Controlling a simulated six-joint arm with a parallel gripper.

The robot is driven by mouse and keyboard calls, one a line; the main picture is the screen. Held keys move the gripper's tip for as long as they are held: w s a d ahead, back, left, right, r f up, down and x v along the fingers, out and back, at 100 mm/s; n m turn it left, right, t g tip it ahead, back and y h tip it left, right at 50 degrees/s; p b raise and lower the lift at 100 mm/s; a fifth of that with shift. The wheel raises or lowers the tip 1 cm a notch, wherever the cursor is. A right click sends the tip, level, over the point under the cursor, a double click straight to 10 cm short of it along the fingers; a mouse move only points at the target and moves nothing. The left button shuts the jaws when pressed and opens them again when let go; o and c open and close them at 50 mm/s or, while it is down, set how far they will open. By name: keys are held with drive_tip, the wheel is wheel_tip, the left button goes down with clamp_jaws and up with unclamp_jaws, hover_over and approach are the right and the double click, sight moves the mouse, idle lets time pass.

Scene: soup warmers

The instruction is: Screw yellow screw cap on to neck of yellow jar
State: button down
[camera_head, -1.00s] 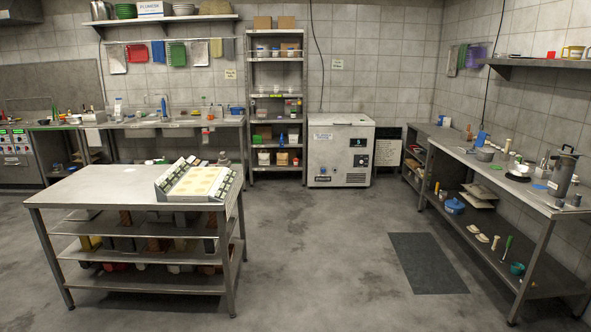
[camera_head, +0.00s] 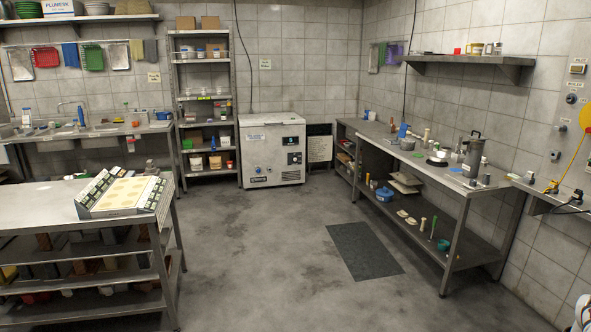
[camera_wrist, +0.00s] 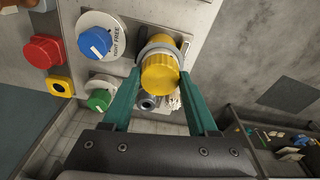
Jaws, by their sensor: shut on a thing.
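My gripper (camera_wrist: 162,71) shows in the wrist view with two teal fingers. It is shut on a yellow, ribbed, round piece that looks like the yellow screw cap (camera_wrist: 160,74). I cannot tell whether the cap and ring touch or are joined. I cannot make out the yellow jar or its neck for certain. My gripper does not show in the head view.
In the wrist view, a blue knob (camera_wrist: 95,41), a red knob (camera_wrist: 42,51) and a green knob (camera_wrist: 99,99) sit close left of the cap. In the head view, a steel bench (camera_head: 455,172) stands at right and a table (camera_head: 35,205) at left; floor between is clear.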

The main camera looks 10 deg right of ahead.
drive_tip(key=shift+a+f+m, duration=0.15)
drive_tip(key=shift+f+m, duration=0.15)
drive_tip(key=shift+m, duration=0.6)
drive_tip(key=shift+f, duration=0.2)
